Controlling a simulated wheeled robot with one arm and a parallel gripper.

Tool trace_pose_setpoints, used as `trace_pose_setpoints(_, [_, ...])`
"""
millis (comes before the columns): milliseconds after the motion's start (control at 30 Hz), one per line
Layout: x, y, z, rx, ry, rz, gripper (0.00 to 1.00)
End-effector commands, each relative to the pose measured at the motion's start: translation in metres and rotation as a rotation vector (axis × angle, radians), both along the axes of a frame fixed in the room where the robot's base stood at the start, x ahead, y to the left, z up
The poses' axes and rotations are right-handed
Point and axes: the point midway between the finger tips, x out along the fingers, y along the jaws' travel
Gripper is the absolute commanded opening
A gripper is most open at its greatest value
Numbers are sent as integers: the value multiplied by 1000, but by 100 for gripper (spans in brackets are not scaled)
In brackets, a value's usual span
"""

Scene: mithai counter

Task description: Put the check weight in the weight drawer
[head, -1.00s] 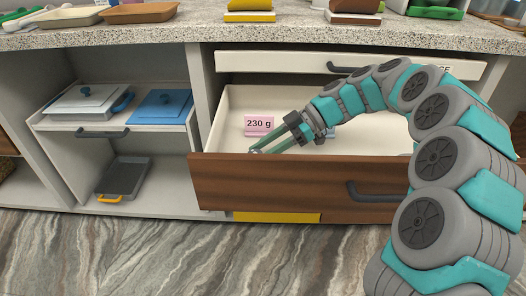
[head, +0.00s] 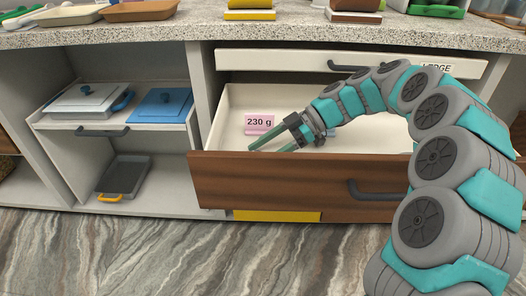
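The wooden-fronted drawer (head: 290,190) under the counter is pulled open, and its pale inside shows. A pink block or card marked "230 g" (head: 259,124) stands in it near the left back; I cannot tell whether this is the check weight. My gripper (head: 268,147) reaches down into the drawer just in front of the pink piece. Its two green fingers look apart, with nothing visible between them. The drawer front hides the lower fingertips and the floor beneath them. A small bluish thing (head: 330,132) shows partly behind my gripper.
A shallow drawer (head: 270,61) above, its label ending in "EDGE", looks shut. Left, an open cabinet holds a lidded white box (head: 85,101), a blue lidded box (head: 163,107) and a grey tray (head: 124,177). Trays and blocks stand on the speckled counter (head: 200,32). The floor in front is clear.

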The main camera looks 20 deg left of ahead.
Motion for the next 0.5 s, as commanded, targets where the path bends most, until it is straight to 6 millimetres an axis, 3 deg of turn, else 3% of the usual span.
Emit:
trace_pose_setpoints(167, [1,-1,4,0,0,-1,73])
trace_pose_setpoints(500, [23,-33,23,0,-3,-3,73])
